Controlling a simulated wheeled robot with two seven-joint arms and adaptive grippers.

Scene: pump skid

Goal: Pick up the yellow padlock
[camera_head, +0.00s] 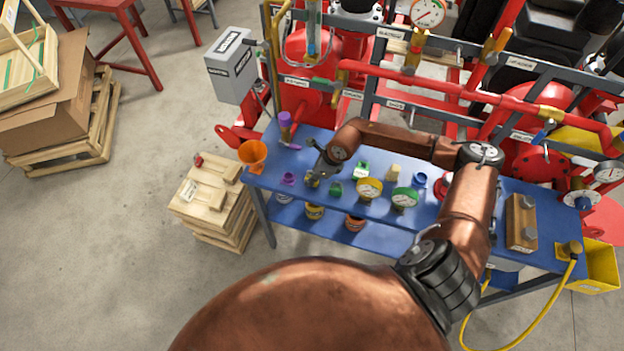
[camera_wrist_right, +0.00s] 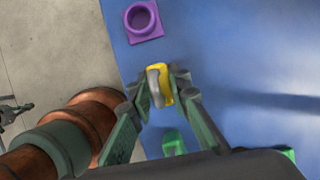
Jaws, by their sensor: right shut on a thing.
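The yellow padlock (camera_wrist_right: 165,84) with its grey shackle is between the fingertips of my right gripper (camera_wrist_right: 160,88) in the right wrist view. The right gripper is shut on it, over the blue table (camera_wrist_right: 236,50). In the head view my right gripper (camera_head: 317,172) is over the left part of the table, and the padlock (camera_head: 311,181) shows only as a small yellow spot beside it. I cannot tell whether the padlock touches the table.
A purple fitting (camera_wrist_right: 143,20) lies near the padlock, also seen in the head view (camera_head: 289,178). Green pieces (camera_wrist_right: 173,143) lie on the other side. Gauges (camera_head: 368,189) stand to the right, an orange funnel (camera_head: 253,154) at the left corner. Red pipework (camera_head: 430,80) stands behind.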

